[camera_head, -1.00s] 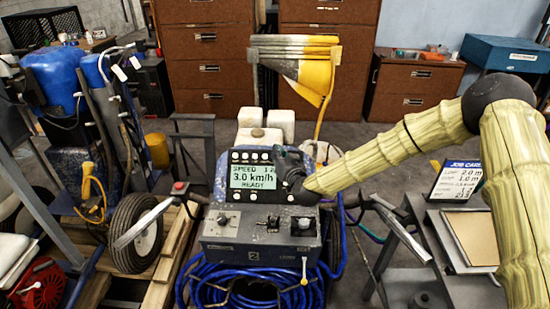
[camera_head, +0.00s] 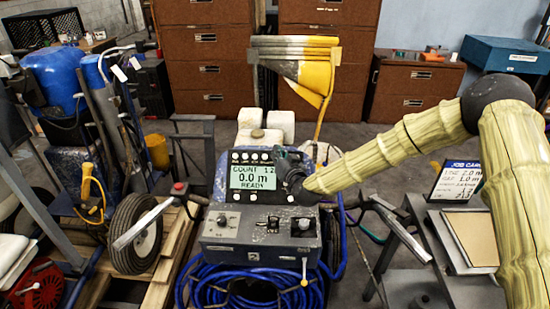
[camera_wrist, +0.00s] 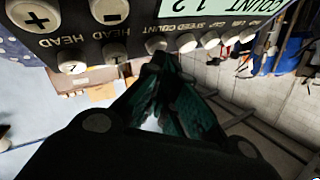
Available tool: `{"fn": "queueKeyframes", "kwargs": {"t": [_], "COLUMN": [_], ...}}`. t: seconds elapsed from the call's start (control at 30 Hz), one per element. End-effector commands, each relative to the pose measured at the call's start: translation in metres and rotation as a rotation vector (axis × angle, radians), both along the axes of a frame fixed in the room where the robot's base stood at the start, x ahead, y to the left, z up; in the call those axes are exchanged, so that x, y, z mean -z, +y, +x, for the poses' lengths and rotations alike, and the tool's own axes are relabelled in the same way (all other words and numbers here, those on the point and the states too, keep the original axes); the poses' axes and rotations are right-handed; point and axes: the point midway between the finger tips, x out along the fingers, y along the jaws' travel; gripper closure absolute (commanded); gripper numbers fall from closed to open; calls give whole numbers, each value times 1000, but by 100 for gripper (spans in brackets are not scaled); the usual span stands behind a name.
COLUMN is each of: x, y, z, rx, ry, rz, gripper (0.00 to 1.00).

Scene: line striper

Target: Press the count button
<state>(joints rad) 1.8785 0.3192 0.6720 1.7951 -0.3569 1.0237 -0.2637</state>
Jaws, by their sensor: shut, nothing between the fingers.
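The line striper's control panel (camera_head: 219,178) stands in the middle of the head view. Its lit screen (camera_head: 252,177) reads COUNT, 0.0 m and READY. In the wrist view, the panel's edge carries a row of small round white buttons (camera_wrist: 187,43) under labels that include HEAD, COUNT and SPEED. My gripper (camera_wrist: 160,62) is shut and empty, its dark fingertips at the panel edge just under the COUNT label. In the head view my gripper (camera_head: 286,168) is at the screen's right side.
Two large plus (camera_wrist: 32,15) and minus (camera_wrist: 110,10) buttons sit near the fingers. A lower box with knobs and switches (camera_head: 262,229) and coiled blue hose (camera_head: 215,284) lie below the panel. A job card (camera_head: 457,181) stands at right.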

Motion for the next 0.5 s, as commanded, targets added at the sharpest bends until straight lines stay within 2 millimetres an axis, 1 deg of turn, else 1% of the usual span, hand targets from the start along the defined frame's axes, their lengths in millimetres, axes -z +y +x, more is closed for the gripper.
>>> {"fn": "queueKeyframes", "kwargs": {"t": [0.3,0.5], "x": [-10,-11], "y": [1,0], "z": [-9,-12], "rx": [-1,0], "ry": [1,0], "rz": [0,0], "gripper": [100,100]}}
